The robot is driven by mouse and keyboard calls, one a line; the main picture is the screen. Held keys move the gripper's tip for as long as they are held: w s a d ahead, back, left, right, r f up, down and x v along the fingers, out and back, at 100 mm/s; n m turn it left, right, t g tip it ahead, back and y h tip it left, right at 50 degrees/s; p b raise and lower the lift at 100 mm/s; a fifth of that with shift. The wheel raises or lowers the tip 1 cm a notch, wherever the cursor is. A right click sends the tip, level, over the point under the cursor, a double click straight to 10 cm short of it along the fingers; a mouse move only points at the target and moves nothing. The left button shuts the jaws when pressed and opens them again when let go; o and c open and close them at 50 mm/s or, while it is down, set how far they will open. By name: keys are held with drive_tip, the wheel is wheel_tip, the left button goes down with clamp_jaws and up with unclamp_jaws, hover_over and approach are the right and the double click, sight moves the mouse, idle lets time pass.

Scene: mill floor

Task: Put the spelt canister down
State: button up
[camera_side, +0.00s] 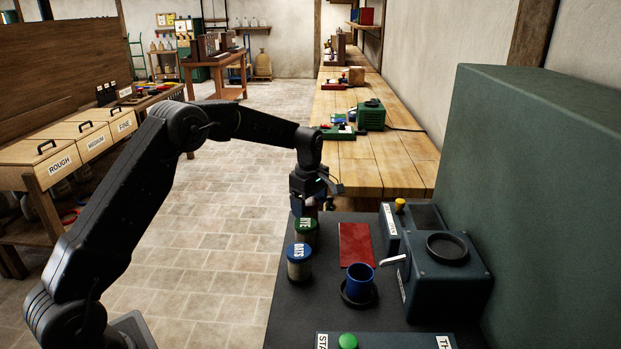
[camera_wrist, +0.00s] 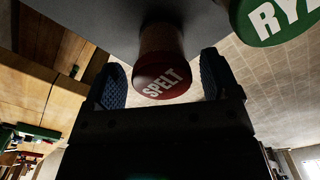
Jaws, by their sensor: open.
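The spelt canister (camera_wrist: 160,76) has a red lid marked SPELT and shows in the middle of the wrist view. Its base meets the grey bench top, and it appears to stand there. My gripper (camera_side: 309,204) is open, with one blue-padded finger on each side of the canister in the wrist view. I cannot tell whether either pad touches it. In the side view the canister is mostly hidden behind my gripper and the rye canister. The rye canister (camera_side: 305,232), with a green lid, stands close by; its lid also shows in the wrist view (camera_wrist: 272,20).
A blue-lidded oats canister (camera_side: 299,264) stands nearer the camera. A red mat (camera_side: 356,245), a blue cup (camera_side: 360,280) on a dark round base and a dark mill machine (camera_side: 445,280) are to the right. The green button panel (camera_side: 348,341) is in front.

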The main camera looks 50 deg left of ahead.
sight(311, 201)
drive_tip(key=r, duration=0.9)
drive_tip(key=shift+w+d+r, duration=0.1)
drive_tip(key=shift+w+r, duration=0.1)
drive_tip(key=shift+r, duration=0.2)
drive_tip(key=s+d+r+m+t, duration=0.1)
drive_tip(key=s+d+r+m, duration=0.35)
drive_tip(key=s, duration=0.25)
drive_tip(key=s+d+r+m+t, duration=0.2)
drive_tip(key=s+d+r+m, duration=0.2)
drive_tip(key=s+r, duration=0.25)
drive_tip(key=s+d+f+m+t, duration=0.1)
drive_tip(key=s+m, duration=0.4)
drive_tip(key=s, duration=0.5)
drive_tip(key=s+d+f+m+t, duration=0.1)
drive_tip(key=s+d+f+m, duration=0.3)
drive_tip(key=s, duration=0.6)
drive_tip(key=shift+m+t, duration=0.3)
drive_tip(key=shift+m, duration=0.55)
drive_tip(key=shift+o, duration=0.5)
drive_tip(key=shift+s+f+m, duration=0.3)
drive_tip(key=shift+s+f, duration=0.05)
drive_tip(key=shift+s, duration=0.1)
